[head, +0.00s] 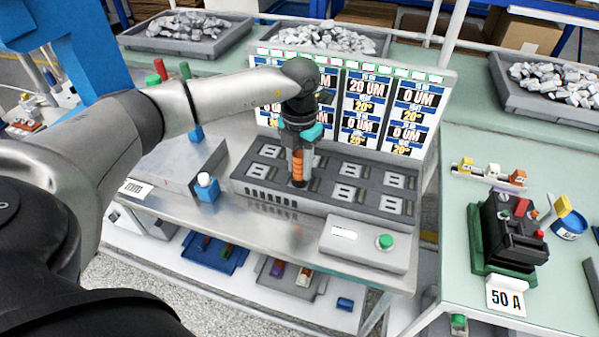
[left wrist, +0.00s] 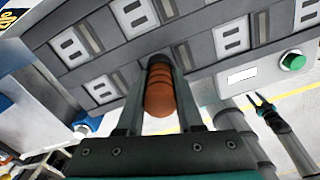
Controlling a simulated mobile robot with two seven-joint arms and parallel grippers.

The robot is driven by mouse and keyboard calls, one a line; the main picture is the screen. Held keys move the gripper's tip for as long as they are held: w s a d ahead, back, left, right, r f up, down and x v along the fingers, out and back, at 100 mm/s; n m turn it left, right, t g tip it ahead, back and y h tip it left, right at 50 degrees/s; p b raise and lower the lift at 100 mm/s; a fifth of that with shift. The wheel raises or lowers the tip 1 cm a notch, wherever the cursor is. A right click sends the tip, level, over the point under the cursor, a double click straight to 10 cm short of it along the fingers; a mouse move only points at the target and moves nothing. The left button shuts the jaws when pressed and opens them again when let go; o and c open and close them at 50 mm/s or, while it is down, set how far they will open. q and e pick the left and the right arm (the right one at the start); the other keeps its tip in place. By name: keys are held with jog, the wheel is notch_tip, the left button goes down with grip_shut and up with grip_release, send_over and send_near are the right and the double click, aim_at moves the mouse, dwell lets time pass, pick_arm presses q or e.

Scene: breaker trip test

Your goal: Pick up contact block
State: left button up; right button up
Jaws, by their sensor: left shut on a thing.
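My left gripper (head: 298,165) points down over the grey test fixture (head: 335,195). Its fingers are shut around an orange-brown ribbed cylindrical piece (head: 298,168), which I take to be the contact block. In the left wrist view this piece (left wrist: 160,88) sits between the two grey fingers (left wrist: 160,100), its far end close to the fixture face. I cannot tell whether it still touches a fixture slot. What looks like my right gripper (left wrist: 262,104) shows small at the right of the left wrist view, its fingers apart and empty.
A display panel (head: 404,115) stands behind the fixture. A control box with a green button (head: 385,241) is at the front right. A blue block with a white knob (head: 207,188) stands to the left. The right bench holds a black breaker (head: 515,235) and a "50 A" card (head: 506,297).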

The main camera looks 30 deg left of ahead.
pick_arm(q)
grip_shut()
jog(key=shift+r, duration=0.1)
dwell(0.8)
